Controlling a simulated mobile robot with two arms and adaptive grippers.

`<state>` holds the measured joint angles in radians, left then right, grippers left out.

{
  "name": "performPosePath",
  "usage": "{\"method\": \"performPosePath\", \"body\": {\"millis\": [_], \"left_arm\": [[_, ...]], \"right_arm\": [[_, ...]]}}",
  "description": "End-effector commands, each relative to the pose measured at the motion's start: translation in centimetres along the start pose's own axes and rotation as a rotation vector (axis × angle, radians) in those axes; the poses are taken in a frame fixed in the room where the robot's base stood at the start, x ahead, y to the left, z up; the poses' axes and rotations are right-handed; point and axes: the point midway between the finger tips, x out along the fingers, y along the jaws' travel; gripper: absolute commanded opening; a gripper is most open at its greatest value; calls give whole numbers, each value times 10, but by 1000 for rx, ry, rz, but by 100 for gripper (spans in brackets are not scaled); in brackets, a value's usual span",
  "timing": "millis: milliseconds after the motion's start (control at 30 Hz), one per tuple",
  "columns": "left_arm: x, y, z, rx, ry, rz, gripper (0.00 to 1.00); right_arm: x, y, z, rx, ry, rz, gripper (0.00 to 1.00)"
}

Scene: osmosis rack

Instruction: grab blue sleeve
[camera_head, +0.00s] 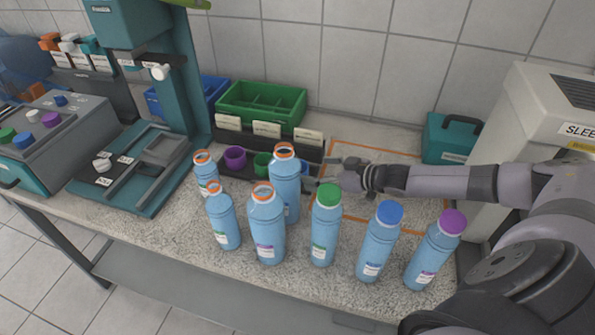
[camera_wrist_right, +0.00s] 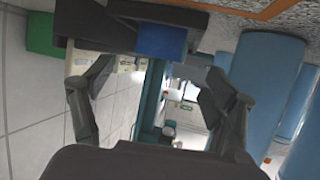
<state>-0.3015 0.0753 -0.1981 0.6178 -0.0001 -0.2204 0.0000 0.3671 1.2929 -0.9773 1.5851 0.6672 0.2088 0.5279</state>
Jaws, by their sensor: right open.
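The blue sleeve (camera_head: 305,168) sits at the right end of a dark rack (camera_head: 222,176). In the head view it is mostly hidden behind a tall bottle and my right gripper. In the right wrist view the blue sleeve (camera_wrist_right: 162,42) shows ahead, in the gap between the fingers, with dark rack parts around it. My right gripper (camera_head: 328,176) is open and comes in from the right; it also shows in the right wrist view (camera_wrist_right: 155,82), with nothing between its fingers. I cannot tell whether a finger touches the rack. My left gripper is not in view.
A purple sleeve (camera_head: 235,158) and a green sleeve (camera_head: 263,164) share the rack. Several blue bottles, including a tall one (camera_head: 285,185) close to the gripper, stand in front. A green bin (camera_head: 262,104) is behind. An orange-outlined area (camera_head: 375,152) lies under my arm.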

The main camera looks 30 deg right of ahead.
Motion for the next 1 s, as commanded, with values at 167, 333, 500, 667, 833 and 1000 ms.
{"method": "performPosePath", "body": {"millis": [167,333,500,667,833,1000], "left_arm": [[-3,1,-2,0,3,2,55],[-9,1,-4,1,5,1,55],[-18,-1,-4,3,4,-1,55],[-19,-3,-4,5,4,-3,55],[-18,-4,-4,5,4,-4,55],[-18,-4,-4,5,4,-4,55]], "right_arm": [[13,0,-1,-1,0,0,80],[25,0,-3,-1,2,-1,80],[51,0,-3,-1,2,-2,80],[65,1,-2,-3,1,-2,80],[66,1,0,-3,-1,-1,80],[66,1,0,-3,-1,-1,73]]}}
